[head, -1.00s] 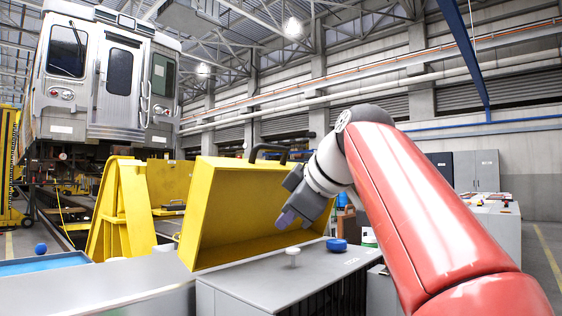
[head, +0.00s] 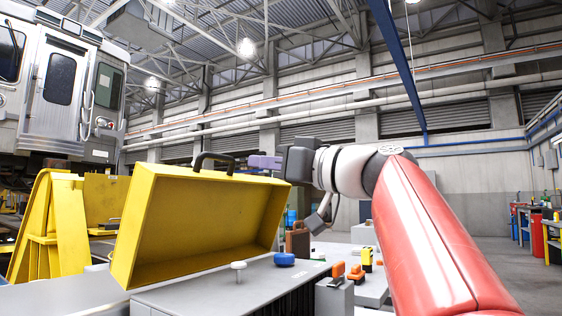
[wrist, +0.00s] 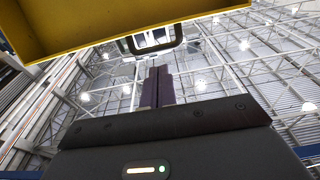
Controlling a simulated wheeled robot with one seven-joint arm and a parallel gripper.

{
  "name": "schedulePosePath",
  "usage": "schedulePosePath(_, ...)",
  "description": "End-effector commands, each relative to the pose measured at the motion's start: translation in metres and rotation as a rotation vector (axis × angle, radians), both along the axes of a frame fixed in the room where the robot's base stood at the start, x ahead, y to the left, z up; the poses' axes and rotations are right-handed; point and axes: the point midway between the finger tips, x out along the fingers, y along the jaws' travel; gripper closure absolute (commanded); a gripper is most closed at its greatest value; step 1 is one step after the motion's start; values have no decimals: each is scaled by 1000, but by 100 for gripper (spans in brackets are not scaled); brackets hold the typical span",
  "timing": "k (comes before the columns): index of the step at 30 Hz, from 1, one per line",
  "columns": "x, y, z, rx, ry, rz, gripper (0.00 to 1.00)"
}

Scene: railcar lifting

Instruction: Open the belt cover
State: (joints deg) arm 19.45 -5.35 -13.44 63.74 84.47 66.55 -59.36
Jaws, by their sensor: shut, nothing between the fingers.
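My gripper (head: 258,162) is shut and empty, at about handle height, just right of the handle in the picture. I cannot tell whether the fingertips touch the handle. In the wrist view the shut fingers (wrist: 158,86) point up toward the handle (wrist: 154,40), and part of the cover (wrist: 90,22) spans the top left.
A grey cabinet (head: 190,298) lies below the cover, bearing a white knob (head: 238,267) and a blue knob (head: 284,259). Orange and yellow tools (head: 356,270) stand to its right. A railcar (head: 60,90) and yellow stand (head: 65,230) are at left.

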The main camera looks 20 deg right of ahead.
Motion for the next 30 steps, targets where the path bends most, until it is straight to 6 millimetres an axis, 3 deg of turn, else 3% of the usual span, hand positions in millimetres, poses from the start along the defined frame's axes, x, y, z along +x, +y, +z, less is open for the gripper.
schedulePosePath(6,38,26,10,0,0,3,100)
schedulePosePath(12,58,40,12,0,0,1,100)
schedulePosePath(26,64,44,12,-1,-1,1,100)
schedulePosePath(30,75,51,18,-2,1,3,100)
